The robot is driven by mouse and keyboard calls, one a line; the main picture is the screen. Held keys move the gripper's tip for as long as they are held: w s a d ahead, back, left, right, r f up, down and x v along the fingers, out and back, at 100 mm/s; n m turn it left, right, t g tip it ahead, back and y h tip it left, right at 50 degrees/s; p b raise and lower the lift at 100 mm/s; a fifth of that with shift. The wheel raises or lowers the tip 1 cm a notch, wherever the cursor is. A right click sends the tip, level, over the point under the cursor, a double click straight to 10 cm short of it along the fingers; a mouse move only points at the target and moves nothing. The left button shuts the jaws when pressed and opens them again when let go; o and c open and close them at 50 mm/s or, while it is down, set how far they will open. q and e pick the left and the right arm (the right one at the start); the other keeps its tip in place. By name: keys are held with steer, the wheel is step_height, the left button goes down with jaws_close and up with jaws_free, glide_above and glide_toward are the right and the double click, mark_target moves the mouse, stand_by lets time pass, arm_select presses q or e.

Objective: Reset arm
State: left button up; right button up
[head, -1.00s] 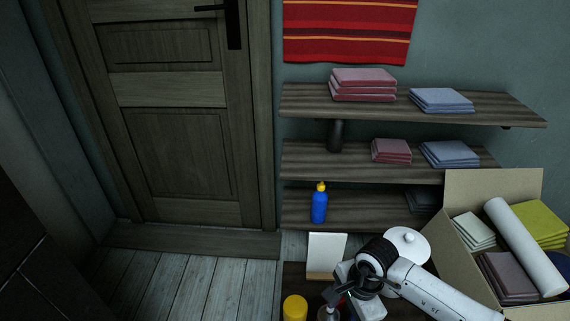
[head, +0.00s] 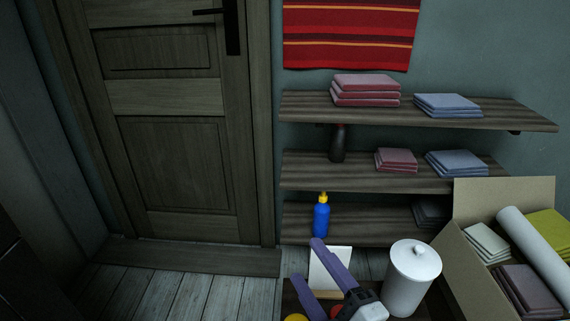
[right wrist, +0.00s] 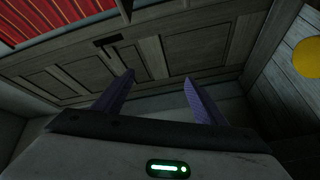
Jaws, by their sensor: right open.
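My right gripper (head: 322,271) is at the bottom of the head view, its two purple fingers spread wide with nothing between them. It is above the dark low table, in front of a white card on a stand (head: 331,267) and left of a white lidded canister (head: 411,278). In the right wrist view the fingers (right wrist: 158,92) are also apart and empty, pointing toward the door (right wrist: 140,55). My left gripper is not in view.
A blue bottle with a yellow cap (head: 321,216) stands on the lowest shelf. Folded cloths lie on the shelves (head: 420,108). An open cardboard box (head: 505,197) with cloths and a white roll stands at right. Floor before the door (head: 190,293) is clear.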

steer(key=s+d+f+m+g+h+b, duration=0.1)
steer(key=s+d+f+m+g+h, duration=0.15)
steer(key=f+m, duration=0.25)
steer(key=s+d+f+m+g+h, duration=0.1)
steer(key=d+f+m+h, duration=0.15)
steer(key=f+m, duration=0.2)
steer(key=s+f+m+g+y+b, duration=0.1)
steer(key=s+f+m+g+y, duration=0.1)
steer(key=s+f+m+g, duration=0.7)
arm_select(q)
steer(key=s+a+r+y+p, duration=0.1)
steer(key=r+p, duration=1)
steer(key=p, duration=1.1)
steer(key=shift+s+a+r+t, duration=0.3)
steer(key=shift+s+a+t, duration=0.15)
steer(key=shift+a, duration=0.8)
arm_select(e)
steer(key=s+d+r+n+t+h, duration=0.1)
steer(key=s+d+r+t, duration=0.1)
steer(key=r, duration=0.4)
steer(key=s+d+r+n+t+h, duration=0.1)
steer(key=s+d+r+t, duration=0.1)
steer(key=r, duration=0.4)
steer(key=shift+s+d, duration=0.6)
steer(key=shift+d, duration=0.25)
steer(key=shift+t, duration=0.25)
